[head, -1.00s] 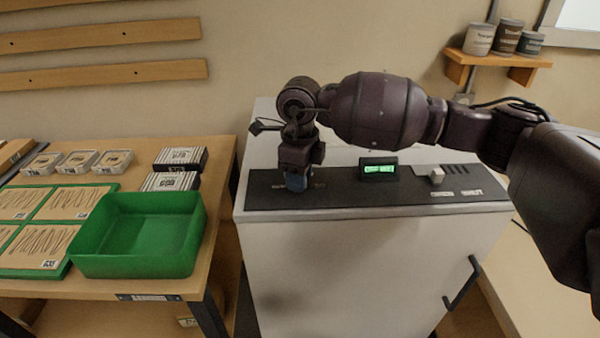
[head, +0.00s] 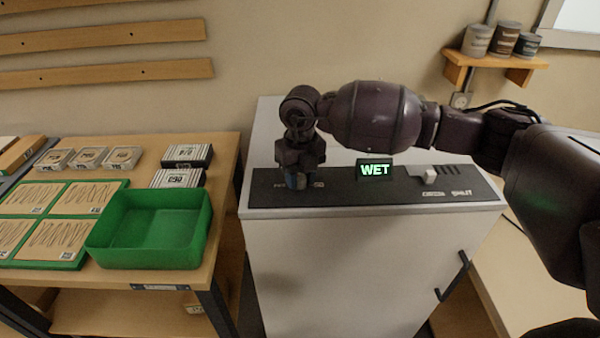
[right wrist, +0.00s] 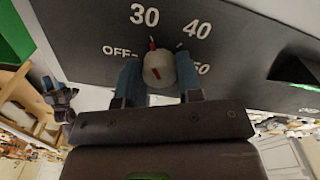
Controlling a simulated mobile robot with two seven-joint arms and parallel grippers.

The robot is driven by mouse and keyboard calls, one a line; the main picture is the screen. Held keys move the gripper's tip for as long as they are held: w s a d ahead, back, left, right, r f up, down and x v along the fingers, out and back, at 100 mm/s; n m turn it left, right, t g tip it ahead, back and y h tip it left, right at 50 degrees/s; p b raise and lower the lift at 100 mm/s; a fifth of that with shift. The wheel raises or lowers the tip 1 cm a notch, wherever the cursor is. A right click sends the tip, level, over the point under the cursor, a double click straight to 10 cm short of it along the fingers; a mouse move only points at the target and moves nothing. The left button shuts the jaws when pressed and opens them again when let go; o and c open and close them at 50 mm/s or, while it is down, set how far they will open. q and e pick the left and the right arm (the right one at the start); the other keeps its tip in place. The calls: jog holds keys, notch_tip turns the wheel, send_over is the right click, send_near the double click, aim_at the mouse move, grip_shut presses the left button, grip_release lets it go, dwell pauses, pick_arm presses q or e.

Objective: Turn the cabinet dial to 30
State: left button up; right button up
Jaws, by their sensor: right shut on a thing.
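The cabinet (head: 340,265) has a black control panel (head: 340,193) on top. In the right wrist view the pale round dial (right wrist: 160,70) shows with its red pointer toward the 30 mark (right wrist: 145,15). OFF, 40 and 50 are printed around it. My right gripper (head: 297,181) points down at the panel's left end. Its two blue fingers stand on either side of the dial and it is shut on it (right wrist: 158,82). In the head view the gripper hides the dial.
A lit green display (head: 375,169) reads WET. A pale switch (head: 430,176) sits right of it, and a dark handle (head: 453,277) is on the cabinet front. A green bin (head: 150,255) and several boxes stand on the left table. My right arm crosses above the panel.

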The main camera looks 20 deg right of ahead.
aim_at(301, 176)
jog(key=shift+m, duration=0.3)
jog(key=o, duration=0.9)
jog(key=shift+r, duration=0.6)
notch_tip(301, 176, up, 8)
jog(key=shift+d+r, duration=0.1)
jog(key=shift+r, duration=0.75)
